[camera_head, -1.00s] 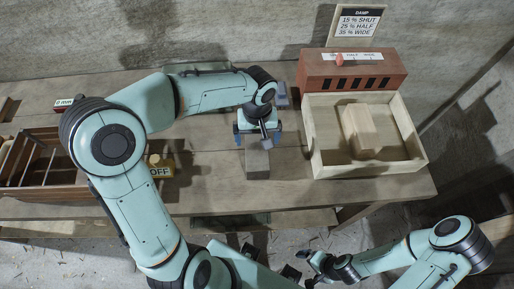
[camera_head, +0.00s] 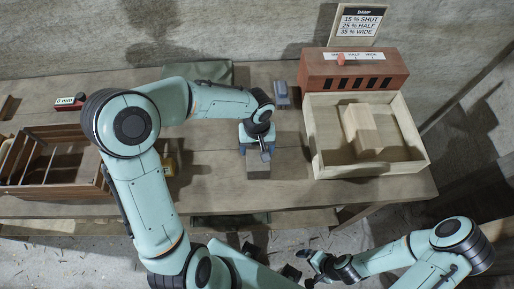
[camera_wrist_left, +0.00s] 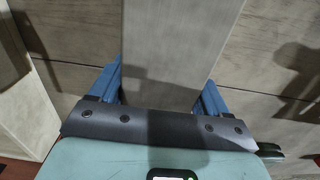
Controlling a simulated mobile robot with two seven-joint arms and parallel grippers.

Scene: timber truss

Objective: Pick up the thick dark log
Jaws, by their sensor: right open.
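A thick grey squared log (camera_head: 258,172) hangs below my left gripper (camera_head: 258,152) in the head view, its near end towards the table's front edge. In the left wrist view the log (camera_wrist_left: 170,50) fills the space between the two blue fingers of my left gripper (camera_wrist_left: 160,92), which is shut on it. A paler wooden block (camera_head: 360,130) lies in the pale tray at the right. My right gripper (camera_head: 313,265) is open and empty, low in front of the table.
The pale tray (camera_head: 420,160) stands at the table's right, before a red-brown slotted box (camera_head: 352,72) with a damp sign (camera_head: 358,22) behind. Bare tabletop (camera_head: 205,170) lies left of the log.

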